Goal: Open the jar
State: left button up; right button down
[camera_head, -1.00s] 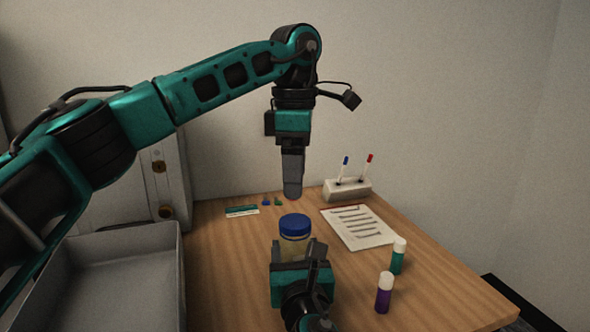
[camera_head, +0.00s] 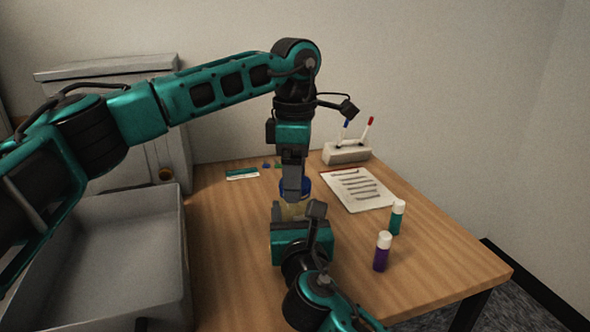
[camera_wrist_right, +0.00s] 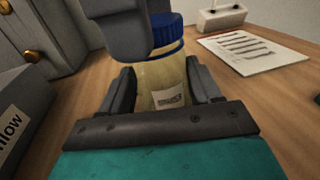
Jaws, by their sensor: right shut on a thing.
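The jar (camera_head: 290,212) is a clear, yellowish container with a blue lid (camera_head: 309,187), upright on the table. In the right wrist view the jar body (camera_wrist_right: 158,76) carries a small printed label, and the lid (camera_wrist_right: 167,28) sits on top. My right gripper (camera_head: 296,213) is shut on the jar body, one finger on each side. My left gripper (camera_head: 292,190) points down at the lid and covers part of it. In the right wrist view a dark left gripper finger (camera_wrist_right: 118,32) overlaps the lid's left side. Whether it grips the lid is hidden.
A grey bin (camera_head: 130,240) stands left of the wooden table (camera_head: 425,265). Two capped tubes, green (camera_head: 397,218) and purple (camera_head: 381,255), stand at the right. A printed sheet (camera_head: 358,190) and a pen holder (camera_head: 347,152) are behind. A grey cabinet (camera_head: 110,72) stands at the back left.

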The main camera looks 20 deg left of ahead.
pick_arm(q)
jog(key=c, duration=1.1)
jog(key=shift+o, duration=0.2)
jog(key=n, duration=0.9)
jog(key=shift+n, duration=0.3)
jog(key=shift+r, duration=0.2)
jog(key=shift+r, duration=0.95)
jog(key=shift+r, duration=0.1)
jog(key=shift+r, duration=1.9)
pick_arm(e)
jog(key=shift+c, duration=0.7)
grip_release()
